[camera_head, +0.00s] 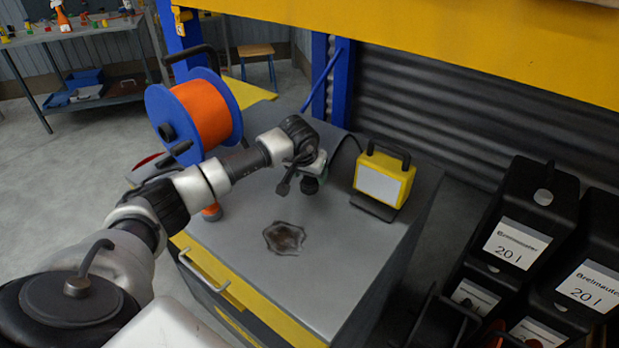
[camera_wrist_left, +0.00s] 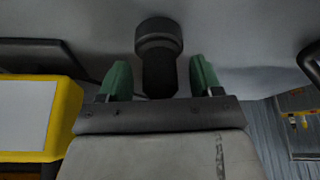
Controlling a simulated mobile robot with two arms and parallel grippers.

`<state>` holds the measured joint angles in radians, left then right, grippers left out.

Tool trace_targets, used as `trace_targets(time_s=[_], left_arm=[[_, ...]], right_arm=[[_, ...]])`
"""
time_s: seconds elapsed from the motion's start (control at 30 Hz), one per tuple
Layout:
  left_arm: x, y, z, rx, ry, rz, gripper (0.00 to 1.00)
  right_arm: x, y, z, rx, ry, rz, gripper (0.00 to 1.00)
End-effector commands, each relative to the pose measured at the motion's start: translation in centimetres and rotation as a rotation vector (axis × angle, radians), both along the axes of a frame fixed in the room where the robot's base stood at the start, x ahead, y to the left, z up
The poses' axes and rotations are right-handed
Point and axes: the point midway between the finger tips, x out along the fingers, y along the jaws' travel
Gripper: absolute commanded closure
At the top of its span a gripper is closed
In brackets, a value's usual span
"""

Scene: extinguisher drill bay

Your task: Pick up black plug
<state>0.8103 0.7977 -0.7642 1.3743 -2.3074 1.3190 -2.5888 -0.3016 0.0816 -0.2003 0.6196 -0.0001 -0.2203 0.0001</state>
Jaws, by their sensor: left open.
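The black plug (camera_head: 310,186) stands on the grey top of the workbench cabinet (camera_head: 345,260), just below my left gripper. In the left wrist view the plug (camera_wrist_left: 158,62) shows as a dark cylinder with a wider end. My left gripper (camera_head: 316,173) points down at it. In the wrist view its two green fingertips (camera_wrist_left: 160,80) are spread, one on each side of the plug, with a gap to each. In the head view the wrist partly hides the plug. My right gripper is out of view.
A yellow work lamp (camera_head: 383,178) stands close to the right of the gripper. A blue reel with orange cable (camera_head: 205,113) stands at the left, near my arm. A dark stain (camera_head: 284,238) marks the clear front area. Black canisters (camera_head: 525,220) stand right of the cabinet.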

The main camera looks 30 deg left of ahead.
Motion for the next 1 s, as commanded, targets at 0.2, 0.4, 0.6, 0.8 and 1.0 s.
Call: trace_targets(time_s=[0.2, 0.4, 0.6, 0.8, 1.0], left_arm=[[0.1, 0.1, -0.3, 0.001, -0.001, 0.001, 0.35], [0.1, 0.1, -0.2, 0.001, -0.001, 0.001, 0.60], [0.1, 0.1, -0.2, 0.001, -0.001, 0.001, 0.90], [0.1, 0.1, -0.2, 0.000, -0.002, 0.001, 0.94], [0.2, 0.1, 1.5, 0.002, -0.007, 0.000, 0.94]], right_arm=[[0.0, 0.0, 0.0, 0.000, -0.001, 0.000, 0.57], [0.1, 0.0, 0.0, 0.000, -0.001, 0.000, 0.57], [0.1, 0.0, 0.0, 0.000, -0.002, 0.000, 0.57], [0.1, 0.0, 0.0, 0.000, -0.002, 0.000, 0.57], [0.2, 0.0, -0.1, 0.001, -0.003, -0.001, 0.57]])
